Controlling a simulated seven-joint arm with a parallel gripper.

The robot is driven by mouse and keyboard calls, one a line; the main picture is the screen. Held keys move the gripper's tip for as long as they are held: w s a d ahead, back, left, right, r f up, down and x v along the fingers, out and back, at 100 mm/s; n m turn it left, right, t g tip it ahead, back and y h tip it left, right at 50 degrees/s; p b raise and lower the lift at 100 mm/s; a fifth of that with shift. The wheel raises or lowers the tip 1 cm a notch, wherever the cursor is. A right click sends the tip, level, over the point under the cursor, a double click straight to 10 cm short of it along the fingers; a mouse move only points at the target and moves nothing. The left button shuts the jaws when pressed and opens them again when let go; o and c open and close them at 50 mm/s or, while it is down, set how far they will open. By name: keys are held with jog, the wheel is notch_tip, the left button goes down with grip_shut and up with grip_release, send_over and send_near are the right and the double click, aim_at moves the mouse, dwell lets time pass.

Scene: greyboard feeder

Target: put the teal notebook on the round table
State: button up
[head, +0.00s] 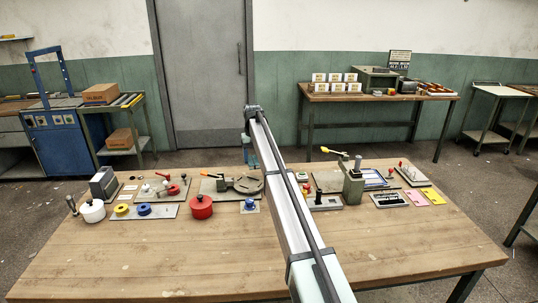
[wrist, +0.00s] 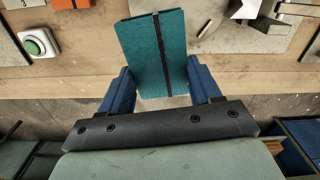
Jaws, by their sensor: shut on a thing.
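The teal notebook (wrist: 150,50), with a dark elastic band down its cover, is in the wrist view. My gripper (wrist: 160,68) is shut on it, with a blue finger against each side edge. The notebook sticks out beyond the fingertips, above the edge of a wooden bench; the gap below it is hard to judge. In the head view, my arm reaches over the bench to its far edge, and my gripper (head: 249,148) hangs small and partly hidden there. No round table can be made out in either view.
A second table (head: 375,97) with boxes stands at the back right. A trolley (head: 490,108) is at far right.

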jog(key=n, duration=0.2)
send_near(246, 182)
jog(key=shift+w+a+f, duration=0.1)
jog(key=shift+w+f, duration=0.2)
jog(key=shift+w, duration=0.4)
jog(key=s+n, duration=0.1)
jog(key=n, duration=0.1)
jog(key=shift+s+f+n, duration=0.1)
jog(key=shift+s+n, duration=0.05)
jog(key=shift+n, duration=0.25)
jog(key=n, duration=0.4)
jog(key=shift+n, duration=0.3)
jog(key=shift+f, duration=0.15)
jog(key=shift+f, duration=2.05)
jog(key=shift+f, duration=0.6)
jog(key=o, duration=1.1)
jog(key=shift+o, duration=0.2)
